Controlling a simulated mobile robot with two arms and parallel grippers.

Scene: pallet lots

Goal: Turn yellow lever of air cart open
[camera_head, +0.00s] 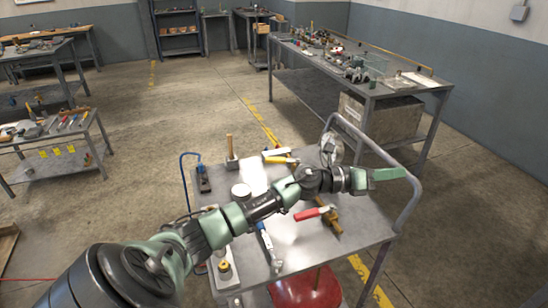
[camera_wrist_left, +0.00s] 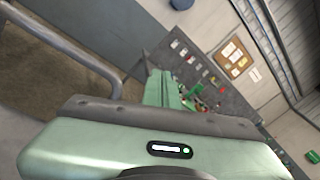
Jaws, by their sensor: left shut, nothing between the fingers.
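The air cart (camera_head: 355,238) has a grey metal top with several fittings on it. A red lever (camera_head: 312,213) sits on a brass valve body (camera_head: 329,224) nearer the front. My left gripper (camera_head: 390,174) reaches across the cart at its right side, shut and empty, its green fingers pointing right, apart from both levers. In the left wrist view its fingers (camera_wrist_left: 159,90) are together with nothing between them. My right gripper is not in view.
A grey tubular handle (camera_head: 408,205) rises at the cart's right side and shows left in the wrist view (camera_wrist_left: 70,45). A round gauge (camera_head: 332,148) stands near it. A red tank (camera_head: 306,288) is under the cart.

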